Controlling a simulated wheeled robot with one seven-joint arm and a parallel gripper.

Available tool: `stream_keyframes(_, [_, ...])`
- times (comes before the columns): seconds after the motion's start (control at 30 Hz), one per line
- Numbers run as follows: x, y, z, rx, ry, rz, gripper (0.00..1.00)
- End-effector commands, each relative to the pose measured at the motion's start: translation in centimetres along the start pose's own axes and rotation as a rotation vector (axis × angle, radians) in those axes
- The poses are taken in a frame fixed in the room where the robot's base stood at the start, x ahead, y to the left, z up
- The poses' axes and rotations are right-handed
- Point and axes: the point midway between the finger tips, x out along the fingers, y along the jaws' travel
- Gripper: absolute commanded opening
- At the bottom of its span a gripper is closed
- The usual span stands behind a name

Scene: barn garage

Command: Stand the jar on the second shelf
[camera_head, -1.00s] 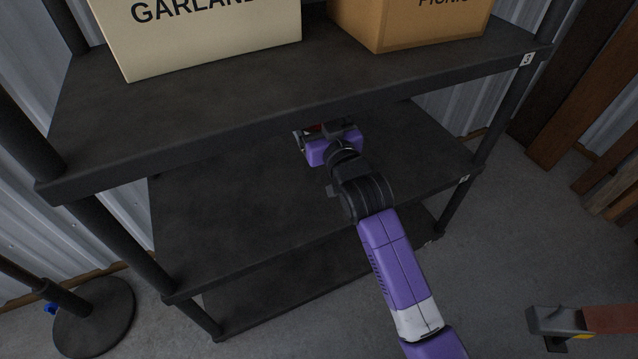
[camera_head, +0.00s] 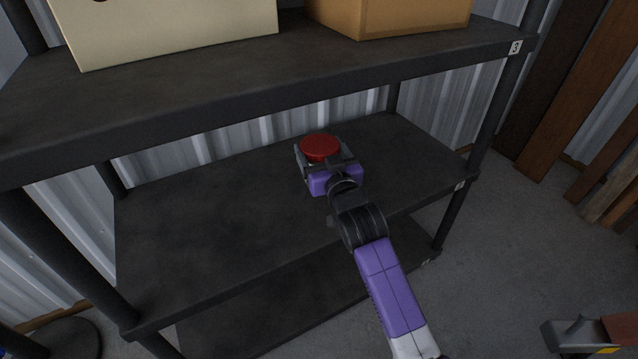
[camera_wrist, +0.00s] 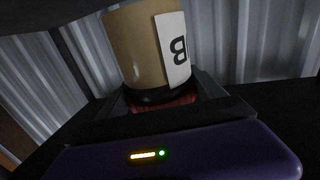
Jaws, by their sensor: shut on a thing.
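The jar shows in the head view as a round red lid (camera_head: 320,147). In the wrist view its tan body (camera_wrist: 133,45) carries a white label with a black letter, with a dark band and red near my jaws. My gripper (camera_head: 323,158) is shut on the jar, over the middle shelf (camera_head: 220,220) and below the shelf tagged 3. The jar looks upright in the head view. My gripper hides its base there, so I cannot tell whether it touches the shelf.
The shelf above (camera_head: 290,75) holds a cream box (camera_head: 170,25) and an orange-brown box (camera_head: 400,15). The middle shelf is bare around the jar. Black posts (camera_head: 490,120) stand at the corners. A lower shelf (camera_head: 270,310) lies underneath. Planks (camera_head: 570,90) lean at the right.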

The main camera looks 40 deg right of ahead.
Motion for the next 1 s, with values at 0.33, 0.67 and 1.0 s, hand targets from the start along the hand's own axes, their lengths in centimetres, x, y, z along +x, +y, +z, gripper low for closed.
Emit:
stream_keyframes(0.33, [0.0,0.0,4.1,0.0,0.003,0.0,0.26])
stream_keyframes(0.67, [0.0,-0.1,8.2,0.0,0.002,-0.001,0.26])
stream_keyframes(1.0, [0.0,-0.1,8.3,0.0,0.003,-0.001,0.26])
